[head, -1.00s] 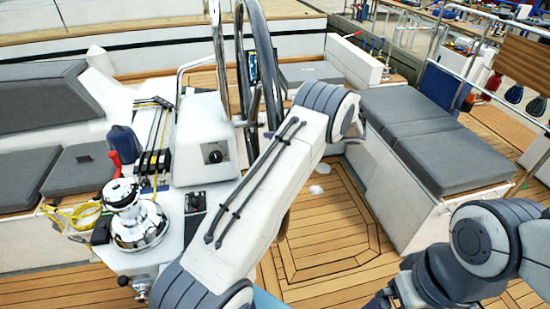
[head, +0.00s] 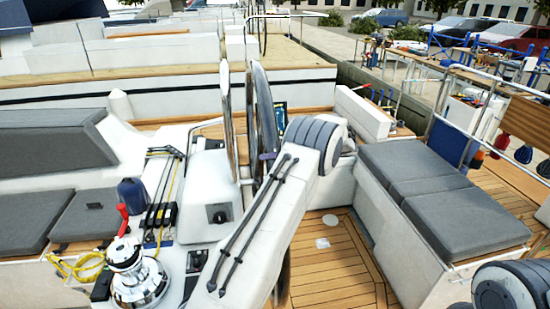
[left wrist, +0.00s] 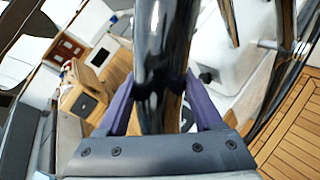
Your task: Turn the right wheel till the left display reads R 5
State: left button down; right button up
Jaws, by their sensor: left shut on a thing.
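A dark, glossy wheel rim (head: 264,105) stands nearly edge-on in the middle of the head view. A thinner rim (head: 227,110) stands just left of it. My left gripper (head: 268,156) shows only as a small purple piece at the dark rim, mostly hidden behind my arm. In the left wrist view, its purple fingers (left wrist: 160,98) sit on both sides of the black rim (left wrist: 163,50) and are shut on it. A small lit screen (head: 281,117) shows partly behind the dark rim; its reading is too small to make out. My right gripper is out of view.
A white console (head: 207,185) with a round knob stands left of the rim. A chrome winch (head: 137,275) and a yellow rope (head: 80,267) are at lower left. Grey-cushioned seats (head: 430,190) flank the right side. The wooden floor (head: 335,270) between is clear.

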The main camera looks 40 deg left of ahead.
pick_arm(q)
jog(key=shift+c, duration=0.5)
grip_release()
jog(key=shift+s, duration=0.1)
jog(key=shift+w+d+r+b, duration=0.1)
jog(key=shift+w+d+b, duration=0.15)
jog(key=shift+d+b, duration=0.3)
jog(key=b+v, duration=0.3)
jog(key=v, duration=0.6)
jog(key=shift+r+b, duration=0.2)
jog(key=shift+b, duration=0.15)
